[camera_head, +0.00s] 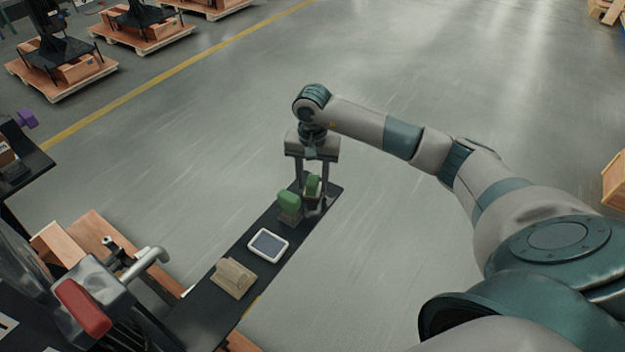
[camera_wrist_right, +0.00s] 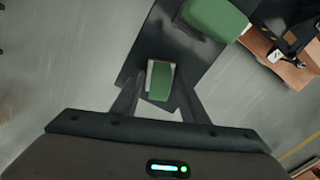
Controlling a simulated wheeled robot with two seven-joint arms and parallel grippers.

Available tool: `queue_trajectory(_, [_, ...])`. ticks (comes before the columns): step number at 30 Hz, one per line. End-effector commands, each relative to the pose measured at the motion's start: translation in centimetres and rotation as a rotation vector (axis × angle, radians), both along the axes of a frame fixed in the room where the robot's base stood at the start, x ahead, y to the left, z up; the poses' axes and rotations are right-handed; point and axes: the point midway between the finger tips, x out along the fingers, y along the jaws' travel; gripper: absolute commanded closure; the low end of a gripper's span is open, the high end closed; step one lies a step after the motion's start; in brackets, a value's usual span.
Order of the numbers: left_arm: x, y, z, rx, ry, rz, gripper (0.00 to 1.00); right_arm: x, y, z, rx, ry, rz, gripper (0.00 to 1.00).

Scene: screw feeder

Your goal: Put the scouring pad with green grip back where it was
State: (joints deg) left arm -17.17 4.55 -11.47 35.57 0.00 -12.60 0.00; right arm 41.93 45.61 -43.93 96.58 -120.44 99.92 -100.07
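The scouring pad with green grip seems to be the small block with a green top and a pale side (camera_head: 313,185), near the far end of a narrow black bench (camera_head: 212,318). It also shows in the right wrist view (camera_wrist_right: 161,82). My right gripper (camera_head: 313,192) points down over it, one finger on each side. The fingers look apart, with slim gaps beside the block; contact at the tips is not clear. A larger green-topped block (camera_head: 289,203) stands just left of it and shows in the wrist view (camera_wrist_right: 215,15). My left gripper is not in view.
A white-framed tablet-like panel (camera_head: 268,245) and a tan block (camera_head: 233,278) lie nearer on the bench. A machine with a red-ended handle (camera_head: 82,308) stands at lower left. Open grey floor surrounds the bench's far end.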

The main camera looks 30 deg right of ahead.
Motion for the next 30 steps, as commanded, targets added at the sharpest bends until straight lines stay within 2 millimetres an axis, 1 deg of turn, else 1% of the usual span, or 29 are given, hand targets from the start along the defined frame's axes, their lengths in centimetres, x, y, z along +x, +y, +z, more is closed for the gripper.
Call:
queue_trajectory(7, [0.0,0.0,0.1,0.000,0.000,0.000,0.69,0.0,0.0,0.1,0.000,0.000,0.000,0.60])
queue_trajectory(11, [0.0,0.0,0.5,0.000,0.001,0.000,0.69,0.0,0.0,0.5,0.000,0.000,-0.001,0.60])
queue_trajectory(14, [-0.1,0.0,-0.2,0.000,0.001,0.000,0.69,0.1,0.0,1.1,0.001,-0.002,0.000,0.60])
queue_trajectory(20, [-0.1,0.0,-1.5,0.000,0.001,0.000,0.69,0.2,-0.1,3.9,0.000,-0.004,0.000,0.60])
queue_trajectory(23, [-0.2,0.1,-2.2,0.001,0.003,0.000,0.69,0.2,0.0,5.7,0.000,-0.006,0.000,0.60])
queue_trajectory(26, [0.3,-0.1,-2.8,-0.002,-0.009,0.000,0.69,0.2,-0.1,7.5,-0.001,-0.005,0.000,0.60])
queue_trajectory(30, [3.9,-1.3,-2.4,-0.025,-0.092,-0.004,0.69,0.2,-0.1,9.5,0.000,-0.004,0.000,0.60])
